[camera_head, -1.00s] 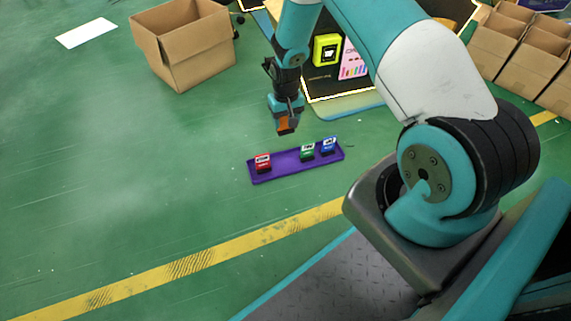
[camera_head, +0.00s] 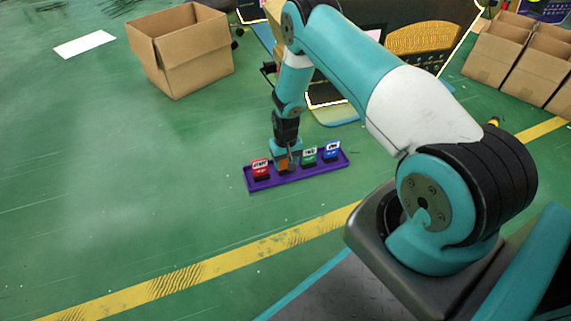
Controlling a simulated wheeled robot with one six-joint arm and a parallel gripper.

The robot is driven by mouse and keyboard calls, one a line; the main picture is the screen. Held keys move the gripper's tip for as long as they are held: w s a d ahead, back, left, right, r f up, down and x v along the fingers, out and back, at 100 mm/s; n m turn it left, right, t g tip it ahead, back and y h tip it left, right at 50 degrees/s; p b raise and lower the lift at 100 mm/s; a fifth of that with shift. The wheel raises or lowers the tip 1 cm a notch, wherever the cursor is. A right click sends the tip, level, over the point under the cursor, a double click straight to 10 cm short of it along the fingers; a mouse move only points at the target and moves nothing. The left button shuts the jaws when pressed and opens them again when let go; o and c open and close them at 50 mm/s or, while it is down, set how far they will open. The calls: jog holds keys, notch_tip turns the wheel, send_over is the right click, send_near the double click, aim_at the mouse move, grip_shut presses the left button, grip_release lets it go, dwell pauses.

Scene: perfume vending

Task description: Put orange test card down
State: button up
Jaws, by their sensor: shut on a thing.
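My gripper (camera_head: 284,160) points down over the purple tray (camera_head: 274,184). It is shut on the orange test card (camera_head: 283,168), a small block partly hidden by the fingers. The orange card is between the red card (camera_head: 261,169) on its left and the green card (camera_head: 309,157) on its right. The blue card (camera_head: 332,152) stands at the right end of the tray. The orange card is at tray level; I cannot tell if it touches the tray floor.
An open cardboard box (camera_head: 185,55) stands at the back left, near a white sheet (camera_head: 85,44). A dark display stand (camera_head: 370,75) is behind my arm. More boxes (camera_head: 500,50) are at the back right. The green floor left of the tray is clear.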

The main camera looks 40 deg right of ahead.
jog(key=shift+r, duration=0.1)
jog(key=o, duration=0.5)
jog(key=shift+f, duration=0.2)
jog(key=shift+c, duration=0.2)
jog(key=o, duration=0.4)
jog(key=shift+o, duration=0.2)
